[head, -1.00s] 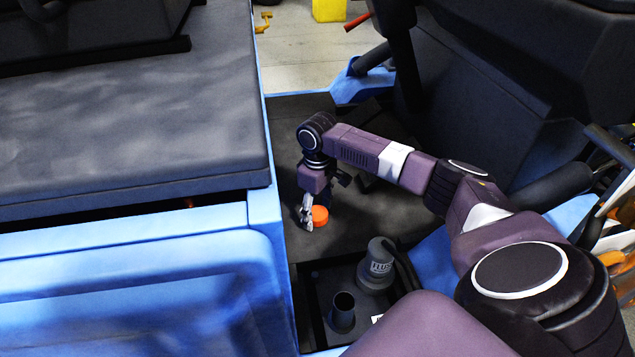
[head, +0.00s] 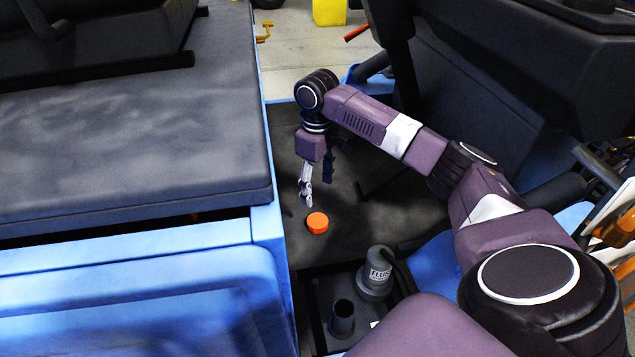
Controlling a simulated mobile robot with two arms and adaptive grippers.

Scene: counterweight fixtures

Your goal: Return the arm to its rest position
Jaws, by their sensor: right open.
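My right arm (head: 400,137) reaches in from the lower right, over the dark floor panel. My right gripper (head: 318,185) hangs from its end, pointing down, with its fingers apart and nothing between them. An orange round cap (head: 317,223) lies on the dark floor panel (head: 375,215) just below and in front of the gripper, apart from the fingers. My left gripper is not in view.
A dark padded seat (head: 130,130) on a blue base (head: 140,300) stands close on the left. A grey lettered cylinder (head: 375,275) and a dark open tube (head: 342,317) stand in a recess in front. A dark console (head: 490,100) rises at the right.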

